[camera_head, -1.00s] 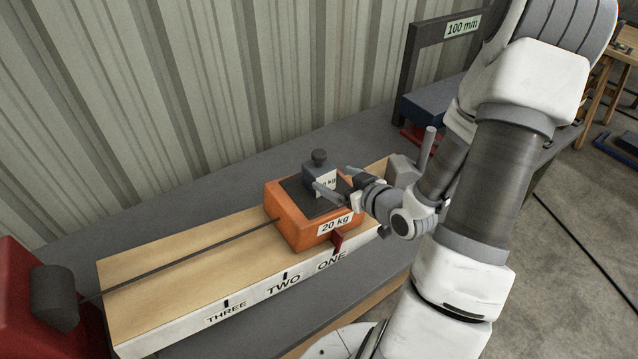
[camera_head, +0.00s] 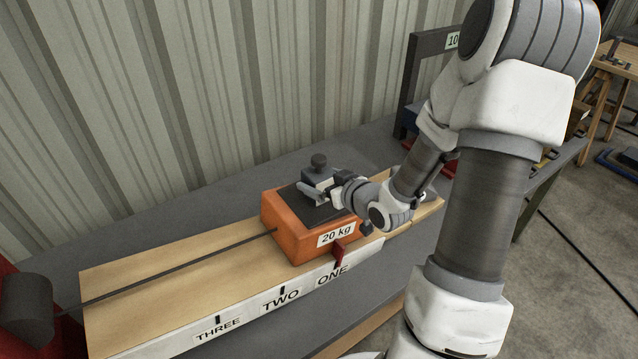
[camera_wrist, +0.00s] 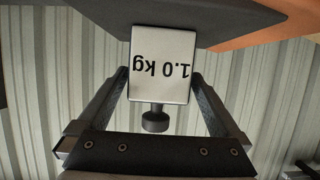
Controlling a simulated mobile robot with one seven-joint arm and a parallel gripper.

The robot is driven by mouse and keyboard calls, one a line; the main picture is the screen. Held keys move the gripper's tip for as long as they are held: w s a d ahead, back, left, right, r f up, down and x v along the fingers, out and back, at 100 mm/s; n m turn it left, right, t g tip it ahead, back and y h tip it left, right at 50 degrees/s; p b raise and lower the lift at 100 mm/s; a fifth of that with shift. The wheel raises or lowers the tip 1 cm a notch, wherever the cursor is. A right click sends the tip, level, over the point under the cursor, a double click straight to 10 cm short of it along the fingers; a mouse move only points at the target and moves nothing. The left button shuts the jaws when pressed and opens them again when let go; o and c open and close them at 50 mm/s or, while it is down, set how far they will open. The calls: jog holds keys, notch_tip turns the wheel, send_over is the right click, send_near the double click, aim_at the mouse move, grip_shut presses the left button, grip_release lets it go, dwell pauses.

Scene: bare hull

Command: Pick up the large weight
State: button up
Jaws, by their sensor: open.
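The weight (camera_head: 319,170) is a dark grey block with a round knob on top. It stands on the dark top of the orange 20 kg block. In the wrist view its white label (camera_wrist: 161,62) reads 1.0 kg, upside down, with the knob (camera_wrist: 155,122) below it. My gripper (camera_head: 322,190) is at the weight, coming in from the right. In the wrist view the open fingers (camera_wrist: 162,82) lie one on each side of the weight, with the label face between their tips. Whether either finger touches it, I cannot tell.
The orange 20 kg block (camera_head: 284,228) sits on a wooden board (camera_head: 180,285) marked ONE, TWO, THREE, by a red marker (camera_head: 340,252) at ONE. A cord runs left to a dark cylinder (camera_head: 28,305). The corrugated wall (camera_head: 200,90) is behind the bench. A dark frame (camera_head: 412,80) stands back right.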

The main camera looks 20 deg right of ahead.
aim_at(312, 175)
jog(key=x, duration=0.4)
jog(key=shift+w+f, duration=0.15)
jog(key=shift+w, duration=0.15)
jog(key=shift+c, duration=0.2)
grip_shut()
